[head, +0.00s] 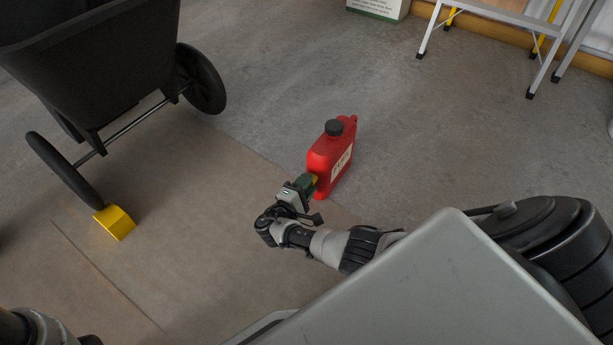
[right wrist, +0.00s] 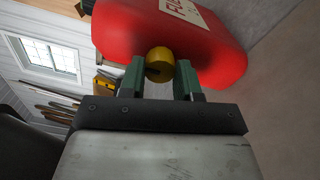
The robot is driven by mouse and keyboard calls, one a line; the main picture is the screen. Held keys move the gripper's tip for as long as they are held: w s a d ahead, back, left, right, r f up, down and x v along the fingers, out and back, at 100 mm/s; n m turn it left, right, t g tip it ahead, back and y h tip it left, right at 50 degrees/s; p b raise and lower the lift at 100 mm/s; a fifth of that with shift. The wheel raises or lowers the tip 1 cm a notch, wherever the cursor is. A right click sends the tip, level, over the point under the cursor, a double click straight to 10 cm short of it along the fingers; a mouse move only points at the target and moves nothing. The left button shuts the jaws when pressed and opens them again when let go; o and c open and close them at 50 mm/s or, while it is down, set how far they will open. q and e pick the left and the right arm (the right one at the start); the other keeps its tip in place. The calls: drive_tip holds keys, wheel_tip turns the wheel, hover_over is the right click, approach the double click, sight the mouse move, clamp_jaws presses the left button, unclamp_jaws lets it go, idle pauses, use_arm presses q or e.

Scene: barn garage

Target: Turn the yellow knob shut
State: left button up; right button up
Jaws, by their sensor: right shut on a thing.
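A red fuel can (head: 329,158) with a black cap (head: 334,127) on top stands on the floor. It fills the top of the right wrist view (right wrist: 205,50). The yellow knob (right wrist: 160,64) is on the can's side, low down, and shows in the head view (head: 315,178) as a small yellow patch. My right gripper (head: 306,182) is at the knob, its green fingers (right wrist: 160,75) on either side of it and shut on it. The knob has a dark slot in its face. My left gripper is not in view; a part of my left arm shows at the bottom left.
A black cart (head: 90,60) on wheels stands at the upper left, with a yellow wheel chock (head: 115,222) by its near wheel. A stepladder (head: 500,18) stands at the upper right. The floor around the can is clear.

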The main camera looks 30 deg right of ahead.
idle(0.5)
drive_tip(key=o, duration=0.9)
drive_tip(key=shift+o, duration=0.2)
drive_tip(key=p+v, duration=0.2)
drive_tip(key=v, duration=0.9)
